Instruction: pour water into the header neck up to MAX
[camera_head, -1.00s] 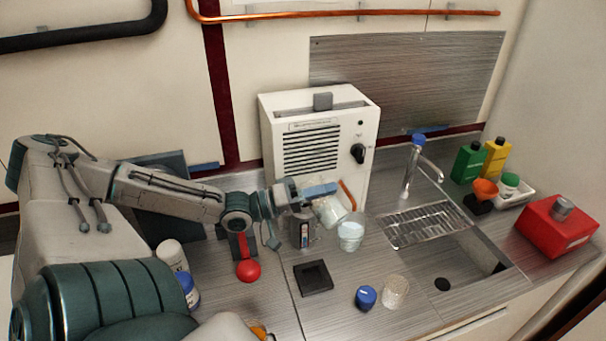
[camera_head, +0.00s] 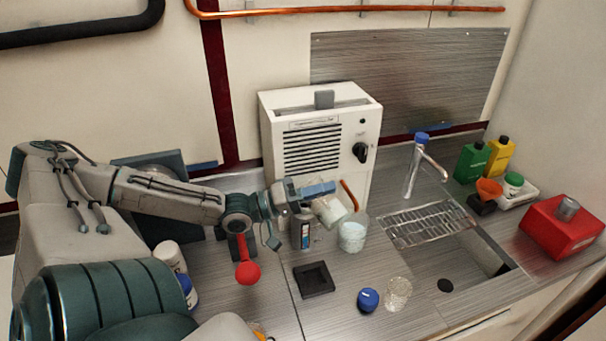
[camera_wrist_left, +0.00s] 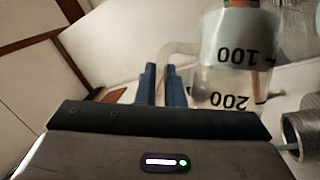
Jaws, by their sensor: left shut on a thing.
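My left gripper (camera_head: 318,190) is shut on the handle of a clear measuring jug (camera_head: 330,210) and holds it tilted above the counter in front of the white cabinet. In the left wrist view the blue fingers (camera_wrist_left: 163,85) grip the handle, and the jug (camera_wrist_left: 232,60) shows the marks 100 and 200 with pale liquid inside. A grey metal cylinder with a sight strip, which looks like the header neck (camera_head: 303,235), stands just below the gripper. A metal rim (camera_wrist_left: 300,132) shows at the right of the wrist view. The MAX mark is not readable. My right gripper is out of view.
A white cabinet (camera_head: 320,150) rises behind. A black square tray (camera_head: 314,280), blue cap (camera_head: 368,299) and glass (camera_head: 398,293) stand in front.

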